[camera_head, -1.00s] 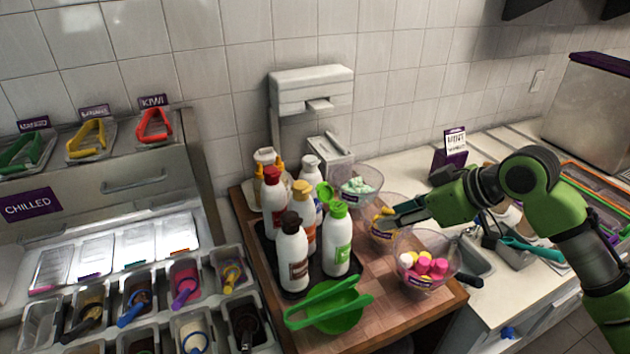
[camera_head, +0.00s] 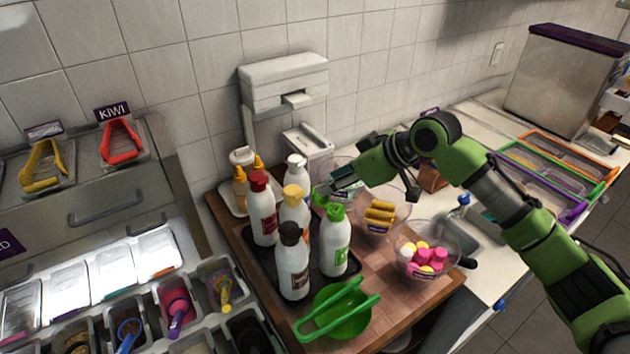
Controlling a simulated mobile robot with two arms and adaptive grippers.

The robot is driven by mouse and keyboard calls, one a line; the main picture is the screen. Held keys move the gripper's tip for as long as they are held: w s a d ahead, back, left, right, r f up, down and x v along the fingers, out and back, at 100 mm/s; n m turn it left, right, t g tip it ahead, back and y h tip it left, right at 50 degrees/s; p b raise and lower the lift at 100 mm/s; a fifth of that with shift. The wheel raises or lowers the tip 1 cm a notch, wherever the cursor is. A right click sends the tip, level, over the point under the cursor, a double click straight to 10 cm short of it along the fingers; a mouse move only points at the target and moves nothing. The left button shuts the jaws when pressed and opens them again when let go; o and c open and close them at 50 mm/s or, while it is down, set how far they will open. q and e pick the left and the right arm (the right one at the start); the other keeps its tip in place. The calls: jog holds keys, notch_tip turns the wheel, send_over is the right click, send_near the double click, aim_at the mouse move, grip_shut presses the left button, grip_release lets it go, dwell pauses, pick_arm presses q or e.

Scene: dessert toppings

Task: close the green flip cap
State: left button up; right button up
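A white bottle (camera_head: 335,246) with a green flip cap (camera_head: 336,213) stands upright on a dark tray (camera_head: 261,252) among other bottles. The cap's green lid (camera_head: 320,195) is raised at the left, tilted open. My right gripper (camera_head: 334,193) is just behind and above the cap, close to the raised lid. Whether it touches the lid cannot be told. Its fingers are small and overlap in this view, so their opening is unclear. My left gripper is not in view.
Bottles with red (camera_head: 258,181), yellow (camera_head: 293,192) and brown caps (camera_head: 291,233) crowd the left side. Bowls of yellow pieces (camera_head: 379,222) and pink sweets (camera_head: 424,259) stand to the right. A green bowl with tongs (camera_head: 340,311) is in front.

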aim_at(314, 186)
jog(key=p+x, duration=0.2)
jog(key=x, duration=0.4)
jog(key=shift+w+a+f, duration=0.1)
jog(key=shift+a+f, duration=0.05)
jog(key=shift+a, duration=0.15)
jog(key=shift+f, duration=0.15)
jog(key=shift+w, duration=0.1)
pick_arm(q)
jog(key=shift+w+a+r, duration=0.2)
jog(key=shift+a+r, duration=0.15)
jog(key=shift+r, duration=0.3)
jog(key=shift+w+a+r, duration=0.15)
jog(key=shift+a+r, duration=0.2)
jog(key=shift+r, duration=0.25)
pick_arm(e)
jog(key=shift+a, duration=0.1)
grip_shut()
